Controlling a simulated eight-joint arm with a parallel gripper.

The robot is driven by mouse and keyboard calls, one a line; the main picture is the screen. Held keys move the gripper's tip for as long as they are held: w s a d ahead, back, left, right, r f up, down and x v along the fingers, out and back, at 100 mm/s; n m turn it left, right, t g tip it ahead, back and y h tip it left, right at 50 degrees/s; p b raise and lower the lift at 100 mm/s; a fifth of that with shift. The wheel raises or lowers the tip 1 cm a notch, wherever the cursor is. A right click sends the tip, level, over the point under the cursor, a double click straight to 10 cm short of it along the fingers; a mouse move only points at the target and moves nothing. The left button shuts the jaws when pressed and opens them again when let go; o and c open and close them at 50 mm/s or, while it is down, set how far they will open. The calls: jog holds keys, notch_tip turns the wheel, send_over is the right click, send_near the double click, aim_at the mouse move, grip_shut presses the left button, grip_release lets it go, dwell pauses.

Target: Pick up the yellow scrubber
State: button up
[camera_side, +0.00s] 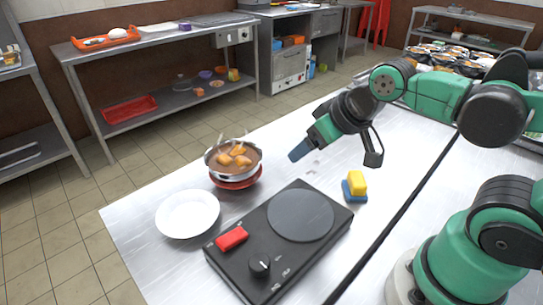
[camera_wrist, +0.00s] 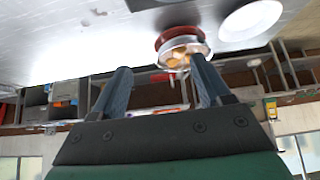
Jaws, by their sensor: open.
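The yellow scrubber (camera_side: 357,183) sits on top of a blue scrubber (camera_side: 355,196) on the steel table, right of the black hot plate in the side view. My gripper (camera_side: 300,151) hangs in the air above the table, up and to the left of the yellow scrubber, and tilts downward left. In the wrist view my gripper (camera_wrist: 160,72) has its two blue fingers spread apart with nothing held between them. The yellow scrubber is not visible in the wrist view.
A pot of food (camera_side: 211,167) on a red base and a white plate (camera_side: 188,214) stand at left; the wrist view also shows the pot (camera_wrist: 188,46) and plate (camera_wrist: 252,18). Table around the yellow scrubber is mostly clear.

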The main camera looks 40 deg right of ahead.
jog(key=shift+o, duration=0.5)
jog(key=shift+d, duration=0.1)
jog(key=m+g, duration=0.7)
jog(key=m, duration=0.1)
send_over(358, 178)
jog(key=f, duration=0.6)
jog(key=shift+w+a+f, duration=0.25)
jog(key=shift+f, duration=0.05)
jog(key=shift+s+d+f+m, duration=0.2)
jog(key=shift+d+f+m, duration=0.05)
jog(key=shift+m, duration=0.15)
jog(key=shift+s+f, duration=0.1)
jog(key=shift+f, duration=2.7)
grip_shut()
